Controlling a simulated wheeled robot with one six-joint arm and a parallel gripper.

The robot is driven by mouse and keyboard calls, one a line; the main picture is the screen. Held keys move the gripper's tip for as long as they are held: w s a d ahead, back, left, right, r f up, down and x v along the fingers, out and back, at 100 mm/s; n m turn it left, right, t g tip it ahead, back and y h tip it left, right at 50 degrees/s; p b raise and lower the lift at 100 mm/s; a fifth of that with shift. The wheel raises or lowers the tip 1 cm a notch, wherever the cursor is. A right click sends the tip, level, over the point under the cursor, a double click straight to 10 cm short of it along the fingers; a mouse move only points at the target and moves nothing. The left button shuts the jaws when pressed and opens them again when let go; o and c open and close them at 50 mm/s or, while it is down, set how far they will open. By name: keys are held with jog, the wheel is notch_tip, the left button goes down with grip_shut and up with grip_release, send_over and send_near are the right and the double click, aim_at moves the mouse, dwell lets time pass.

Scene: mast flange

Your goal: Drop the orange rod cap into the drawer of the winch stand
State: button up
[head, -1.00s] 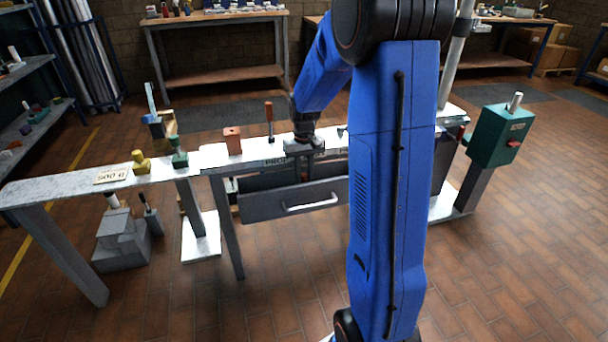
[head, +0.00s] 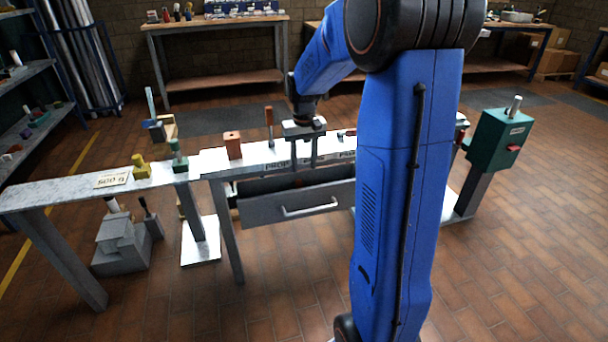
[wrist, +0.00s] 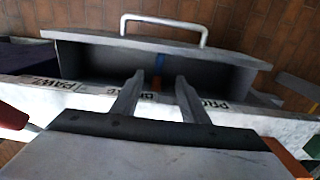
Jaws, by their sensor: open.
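The winch stand's drawer (head: 262,210) is grey with a pale bar handle and is pulled open. In the wrist view its interior (wrist: 100,66) shows. My gripper (head: 304,164) is open above the stand's front edge; its two fingers also show in the wrist view (wrist: 158,90), apart with nothing clamped between them. A small orange patch (wrist: 157,84), perhaps the orange rod cap, shows between the fingers at the drawer's near edge, below a blue strip (wrist: 160,64). I cannot tell its full shape or exact resting place. The drawer's interior is mostly hidden in the head view.
An orange-brown block (head: 232,146) and a red-handled tool (head: 269,122) stand on the bench top left of my gripper. Green (head: 178,158) and yellow (head: 140,169) pieces stand farther left. A green box on a post (head: 499,140) is at right.

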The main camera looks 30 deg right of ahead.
notch_tip(320, 180, up, 6)
jog(key=f, duration=0.1)
jog(key=s+a+r+n+t, duration=0.1)
jog(key=s+a+r, duration=0.2)
jog(key=s+a, duration=0.35)
jog(key=s+a+r+n+t, duration=0.1)
jog(key=s+a+r, duration=0.25)
jog(key=s, duration=0.55)
jog(key=s+a+f+t, duration=0.1)
jog(key=s+a, duration=0.2)
jog(key=s, duration=0.4)
jog(key=s+a+f+n+t, duration=0.1)
jog(key=s+a+f, duration=0.1)
jog(key=s, duration=0.5)
jog(key=shift+s+a+f+t, duration=0.15)
jog(key=shift+s+a+t, duration=0.2)
jog(key=shift+a+t, duration=0.05)
